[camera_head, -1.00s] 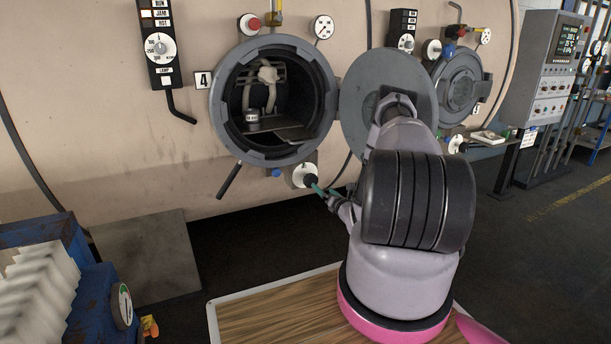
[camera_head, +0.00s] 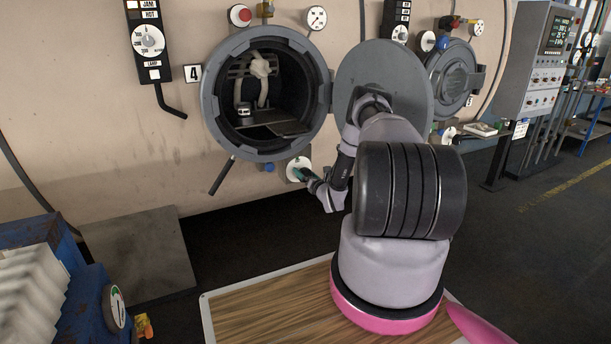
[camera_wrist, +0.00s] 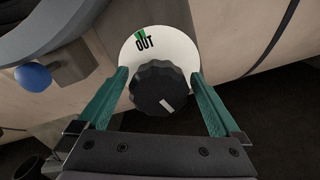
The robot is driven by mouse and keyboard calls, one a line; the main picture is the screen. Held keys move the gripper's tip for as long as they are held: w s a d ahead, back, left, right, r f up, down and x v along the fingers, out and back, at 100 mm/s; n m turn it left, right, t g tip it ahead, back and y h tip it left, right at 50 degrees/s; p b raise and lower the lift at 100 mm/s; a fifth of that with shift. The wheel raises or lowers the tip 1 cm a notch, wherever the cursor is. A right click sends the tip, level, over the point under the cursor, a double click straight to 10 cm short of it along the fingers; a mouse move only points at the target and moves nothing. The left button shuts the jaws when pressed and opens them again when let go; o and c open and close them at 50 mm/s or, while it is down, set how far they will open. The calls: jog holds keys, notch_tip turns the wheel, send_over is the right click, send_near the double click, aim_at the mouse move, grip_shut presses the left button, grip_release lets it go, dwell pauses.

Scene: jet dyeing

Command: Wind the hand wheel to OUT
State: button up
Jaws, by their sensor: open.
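The hand wheel (camera_wrist: 160,88) is a black knurled knob with a white index line, in the middle of the wrist view. My gripper (camera_wrist: 160,85) is open, one green finger on each side of the wheel, with gaps visible. In the head view the plate (camera_head: 298,168) sits below the open round port, with my gripper (camera_head: 307,174) at it.
The open port (camera_head: 265,95) and its swung-out door (camera_head: 400,75) are above the wheel. A black handle (camera_head: 222,177) hangs to its left. A blue knob (camera_wrist: 33,75) is close by at left in the wrist view. The floor below is clear.

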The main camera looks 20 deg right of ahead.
jog(key=c, duration=1.2)
